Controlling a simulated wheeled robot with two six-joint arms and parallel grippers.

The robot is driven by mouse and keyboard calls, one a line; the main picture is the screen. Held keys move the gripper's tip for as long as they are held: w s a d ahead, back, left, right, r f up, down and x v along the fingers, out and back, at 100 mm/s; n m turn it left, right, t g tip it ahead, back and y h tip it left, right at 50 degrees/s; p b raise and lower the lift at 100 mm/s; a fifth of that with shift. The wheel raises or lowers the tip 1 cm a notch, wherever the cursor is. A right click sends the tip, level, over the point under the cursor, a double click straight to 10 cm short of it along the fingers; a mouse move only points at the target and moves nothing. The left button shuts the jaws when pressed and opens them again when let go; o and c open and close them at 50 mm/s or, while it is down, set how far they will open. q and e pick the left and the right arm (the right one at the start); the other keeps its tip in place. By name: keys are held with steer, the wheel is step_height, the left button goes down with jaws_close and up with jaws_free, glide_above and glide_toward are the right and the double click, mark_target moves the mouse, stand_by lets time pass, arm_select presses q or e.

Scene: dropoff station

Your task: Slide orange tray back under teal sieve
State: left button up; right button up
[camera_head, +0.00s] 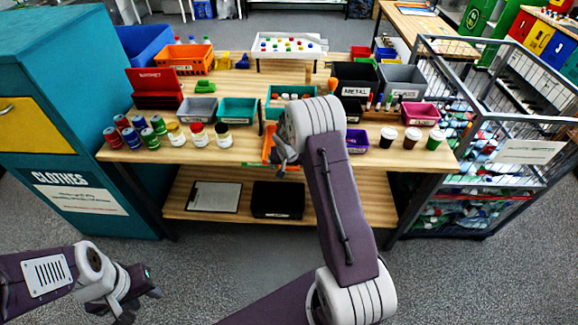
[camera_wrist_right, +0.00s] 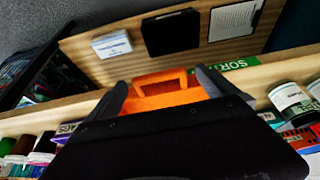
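My right gripper (camera_head: 281,158) is at the table's front edge, with its arm crossing the middle of the head view. The orange tray (camera_head: 268,143) shows there only as a narrow orange strip beside it. In the right wrist view its slotted handle (camera_wrist_right: 165,84) lies between the two widely spaced fingers (camera_wrist_right: 165,92); whether they press on it is unclear. A teal frame (camera_head: 277,91), probably the sieve, stands behind and is partly hidden by my arm. My left gripper (camera_head: 139,303) is low at the left, away from the table, its fingers apart and empty.
The wooden table (camera_head: 300,163) holds a teal bin (camera_head: 237,110), several jars and cans at left, and cups and a purple bin (camera_head: 357,140) at right. A lower shelf holds a clipboard (camera_head: 214,196) and black box (camera_head: 277,199). A wire cage (camera_head: 480,130) stands at right.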

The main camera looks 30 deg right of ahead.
steer(key=v, duration=0.9)
steer(key=shift+w, duration=0.1)
